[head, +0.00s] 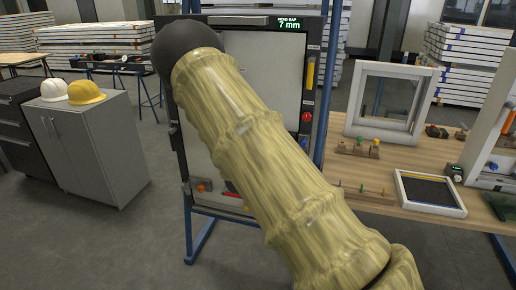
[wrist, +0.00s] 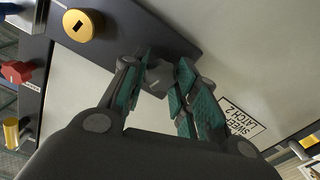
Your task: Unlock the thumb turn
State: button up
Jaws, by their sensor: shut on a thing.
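My gripper (wrist: 162,80) has its teal-padded fingers closed around a small grey piece, which looks like the thumb turn (wrist: 157,70). The piece sits at the lower edge of a dark strip on the panel, and the fingers partly cover it. Its turned angle is hard to tell. A round brass lock cylinder (wrist: 79,25) with a dark slot is on the same dark strip, to the upper left. In the head view my patterned arm crosses the framed panel (head: 306,70) and hides the gripper and the thumb turn.
A red knob (wrist: 16,72) and a brass knob (wrist: 12,132) stand out at the left of the wrist view. A "SWEEP LATCH 2" label (wrist: 241,117) is beside the fingers. A wooden workbench (head: 400,205) stands right of the panel, a grey cabinet (head: 95,150) left.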

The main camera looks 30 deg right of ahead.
jog(key=shift+n, duration=1.6)
jog(key=o, duration=1)
jog(key=shift+o, duration=0.2)
jog(key=v, duration=1.2)
